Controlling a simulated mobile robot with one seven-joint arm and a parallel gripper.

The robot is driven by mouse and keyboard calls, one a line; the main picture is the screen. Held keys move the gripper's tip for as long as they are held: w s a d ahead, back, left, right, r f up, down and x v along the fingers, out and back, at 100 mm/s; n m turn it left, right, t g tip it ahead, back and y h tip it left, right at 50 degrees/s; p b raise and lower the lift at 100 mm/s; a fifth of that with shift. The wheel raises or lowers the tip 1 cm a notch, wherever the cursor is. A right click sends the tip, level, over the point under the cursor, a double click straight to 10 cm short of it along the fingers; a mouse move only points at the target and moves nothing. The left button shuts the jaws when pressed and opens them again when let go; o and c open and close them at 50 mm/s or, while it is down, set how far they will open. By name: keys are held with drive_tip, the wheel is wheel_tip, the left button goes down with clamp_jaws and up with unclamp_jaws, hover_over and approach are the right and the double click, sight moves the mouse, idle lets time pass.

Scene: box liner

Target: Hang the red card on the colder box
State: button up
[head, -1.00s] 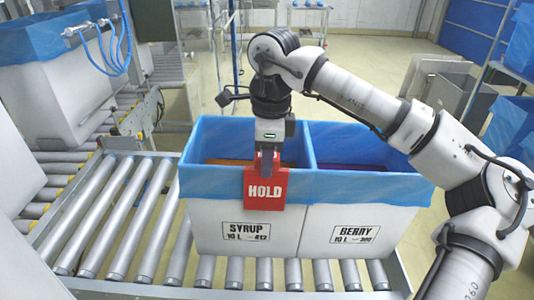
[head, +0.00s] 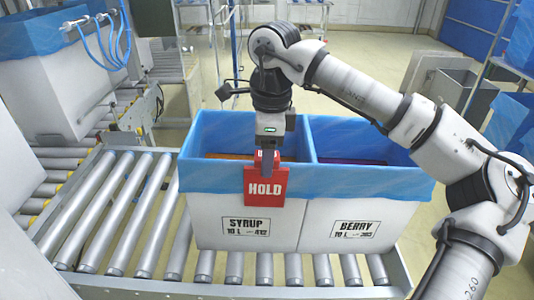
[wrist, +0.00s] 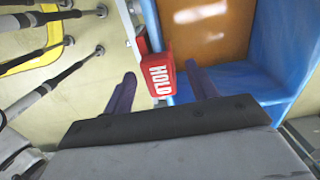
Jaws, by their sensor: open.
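The red HOLD card (head: 265,187) hangs over the front rim of the left box, labelled SYRUP (head: 245,230), with its printed face outward. The right box, labelled BERRY (head: 352,231), stands against it. Both have blue liners. My gripper (head: 267,160) is at the card's top edge, over the SYRUP rim. In the wrist view, the open fingers stand on either side of the card (wrist: 158,77), with gaps between them and it. An orange-brown surface (wrist: 210,30) shows inside the SYRUP box. Small print under the box names is hard to read.
The boxes stand on a roller conveyor (head: 120,220), with bare rollers to the left. Another blue-lined box (head: 55,90) with blue hoses stands at the back left. A grey bin (head: 465,97) is at the right, behind my arm. Open floor lies behind.

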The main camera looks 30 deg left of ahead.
wheel_tip(320, 180, up, 13)
drive_tip(key=shift+d+r, duration=0.15)
drive_tip(key=shift+d, duration=0.2)
drive_tip(key=shift+w, duration=0.1)
idle(0.4)
